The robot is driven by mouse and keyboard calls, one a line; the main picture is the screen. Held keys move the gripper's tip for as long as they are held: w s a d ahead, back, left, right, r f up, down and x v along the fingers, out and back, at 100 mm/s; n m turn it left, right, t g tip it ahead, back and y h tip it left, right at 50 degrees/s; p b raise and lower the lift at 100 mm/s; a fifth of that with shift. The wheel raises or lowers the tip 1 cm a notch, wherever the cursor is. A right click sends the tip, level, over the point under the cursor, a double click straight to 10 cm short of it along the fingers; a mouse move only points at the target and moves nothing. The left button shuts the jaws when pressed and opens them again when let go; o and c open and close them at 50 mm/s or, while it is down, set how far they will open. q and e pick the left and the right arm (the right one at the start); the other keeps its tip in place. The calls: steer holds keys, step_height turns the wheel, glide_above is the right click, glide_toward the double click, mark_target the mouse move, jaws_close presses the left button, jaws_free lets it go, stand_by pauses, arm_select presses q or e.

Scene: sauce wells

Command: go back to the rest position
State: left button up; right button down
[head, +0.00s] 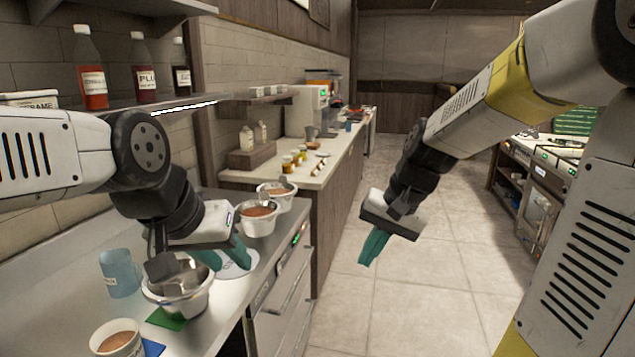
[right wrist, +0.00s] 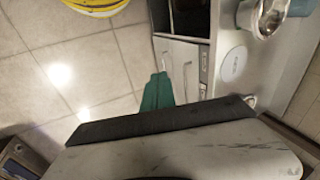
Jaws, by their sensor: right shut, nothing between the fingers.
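My right gripper (head: 372,248) hangs over the floor aisle, to the right of the steel counter, with its teal fingers together and nothing between them. Its fingers also show in the right wrist view (right wrist: 157,92), apart from the counter. My left gripper (head: 226,258) is low over the steel counter, beside a metal pot (head: 190,303) and over a white round disc (head: 238,270). Its two teal fingers stand apart, with nothing seen between them.
Two more pots (head: 258,222) (head: 278,197) of reddish sauce stand further back. A blue cup (head: 120,274) and a bowl of sauce (head: 117,342) are at the front left. Bottles (head: 90,75) stand on a shelf above. The tiled floor (head: 335,290) is clear.

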steer(key=s+d+r+n+t+h, duration=0.1)
steer(key=s+d+r+t, duration=0.1)
steer(key=s, duration=0.3)
steer(key=s+d+r+n+t, duration=0.2)
steer(key=s+r, duration=0.2)
steer(key=s, duration=0.2)
steer(key=shift+r+h, duration=0.25)
steer(key=shift+h, duration=0.15)
